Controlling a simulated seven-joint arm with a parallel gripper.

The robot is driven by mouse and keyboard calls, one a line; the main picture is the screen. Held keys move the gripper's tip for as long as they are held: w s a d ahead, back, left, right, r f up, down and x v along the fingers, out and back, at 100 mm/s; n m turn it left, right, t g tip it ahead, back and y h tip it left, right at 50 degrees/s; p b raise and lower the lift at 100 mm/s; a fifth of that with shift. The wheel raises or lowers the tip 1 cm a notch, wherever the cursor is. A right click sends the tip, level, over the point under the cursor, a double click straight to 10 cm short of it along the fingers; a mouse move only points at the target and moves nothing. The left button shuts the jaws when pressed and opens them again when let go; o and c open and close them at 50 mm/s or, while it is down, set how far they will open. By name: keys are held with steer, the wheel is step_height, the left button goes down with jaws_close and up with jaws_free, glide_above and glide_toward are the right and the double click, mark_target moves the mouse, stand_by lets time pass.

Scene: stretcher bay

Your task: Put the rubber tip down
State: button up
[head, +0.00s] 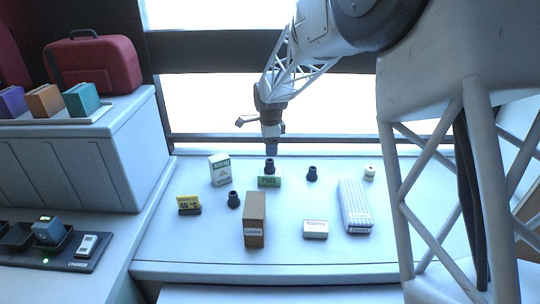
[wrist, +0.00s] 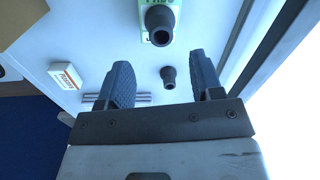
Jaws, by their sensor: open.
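A dark rubber tip (head: 270,166) appears to stand upright on the small green "PASS" block (head: 270,182) at the middle of the table. In the wrist view this tip (wrist: 160,24) shows large at the top, overlapping the green block, beyond my fingers. Two similar dark tips stand on the table: one at left (head: 233,199) and one at right (head: 312,174). The right one (wrist: 168,77) shows smaller in the wrist view. My gripper (head: 271,149) is open and empty, just above the tip on the block in the head view.
Around stand a white-green carton (head: 219,169), a yellow "40 °C" sign (head: 189,205), a brown box (head: 254,220), a small white box (head: 315,229), a striped pack (head: 354,206) and a white spool (head: 369,173). The table front (head: 200,250) is clear.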

mark_target(271, 162)
steer(key=shift+s+r, duration=0.15)
steer(key=shift+r, duration=2.3)
steer(key=s+d+r+n+t, duration=0.1)
steer(key=s+d+r+n, duration=0.4)
steer(key=s, duration=0.6)
steer(key=s+d+r+n, duration=0.2)
steer(key=s+d+r, duration=0.4)
steer(key=s, duration=0.5)
steer(key=s+d+f+n, duration=0.1)
steer(key=s+d+n, duration=0.1)
steer(key=s, duration=0.6)
steer(key=s+d+f+n, duration=0.2)
steer(key=s+d+n, duration=0.1)
steer(key=s, duration=0.6)
steer(key=s+d+f+n+t, duration=0.1)
steer(key=s+d+n, duration=0.2)
steer(key=s, duration=0.5)
steer(key=shift+s+d+f+n, duration=0.15)
steer(key=shift+s+f+n, duration=0.25)
steer(key=shift+n, duration=0.1)
